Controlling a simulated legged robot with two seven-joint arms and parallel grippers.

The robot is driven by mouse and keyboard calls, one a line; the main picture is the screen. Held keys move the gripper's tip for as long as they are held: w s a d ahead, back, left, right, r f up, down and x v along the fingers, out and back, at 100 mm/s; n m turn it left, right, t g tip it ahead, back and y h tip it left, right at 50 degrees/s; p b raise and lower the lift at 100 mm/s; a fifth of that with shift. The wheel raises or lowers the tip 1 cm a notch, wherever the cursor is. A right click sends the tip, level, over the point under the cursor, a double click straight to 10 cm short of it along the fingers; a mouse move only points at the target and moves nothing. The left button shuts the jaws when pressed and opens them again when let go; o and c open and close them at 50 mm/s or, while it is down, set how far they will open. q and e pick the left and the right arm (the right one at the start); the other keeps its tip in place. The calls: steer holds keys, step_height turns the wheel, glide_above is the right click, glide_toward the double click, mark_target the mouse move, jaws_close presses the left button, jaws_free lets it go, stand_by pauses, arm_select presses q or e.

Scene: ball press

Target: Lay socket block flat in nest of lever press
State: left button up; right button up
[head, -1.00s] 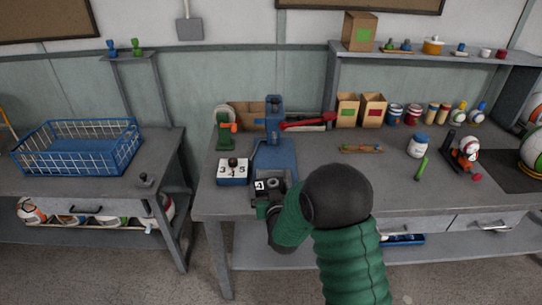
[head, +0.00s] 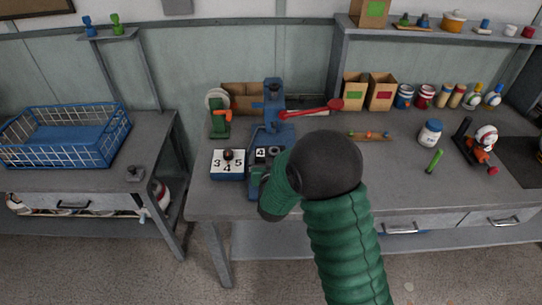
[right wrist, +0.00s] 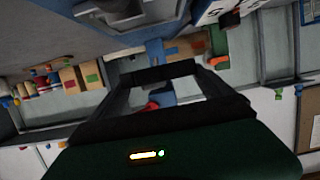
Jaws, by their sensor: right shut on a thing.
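The lever press (head: 273,112) is blue, with a long red lever (head: 312,109) reaching right. The dark grey socket block (head: 271,153), with a white label reading 4, is at the front of the press, over its blue base. My right gripper (head: 262,177) is shut on the block, at its near side. My green arm and its black joint hide the right part of the block and much of the nest. I cannot tell whether the block lies flat or touches the nest. In the right wrist view my gripper's dark frame (right wrist: 165,72) shows, with the press behind it. My left gripper is out of view.
A white-topped box numbered 3, 4, 5 with a dark knob (head: 228,163) stands close left of the block. A green tool with an orange part (head: 220,120) is behind it. A small tray (head: 370,136) and a white jar (head: 430,132) stand right. Bench between them is mostly clear.

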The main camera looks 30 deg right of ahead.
steer(key=shift+w+f, duration=0.1)
steer(key=shift+f, duration=0.45)
steer(key=f+b, duration=0.3)
steer(key=f, duration=0.1)
steer(key=shift+d+b, duration=0.4)
steer(key=shift+a+f+b, duration=0.1)
steer(key=shift+f+b, duration=0.3)
steer(key=shift+f, duration=0.1)
steer(key=shift+a, duration=0.15)
steer(key=shift+r, duration=0.1)
steer(key=shift+f+b, duration=0.65)
steer(key=shift+f, duration=0.2)
steer(key=o, duration=1.2)
steer(key=shift+r, duration=0.1)
steer(key=shift+c, duration=0.2)
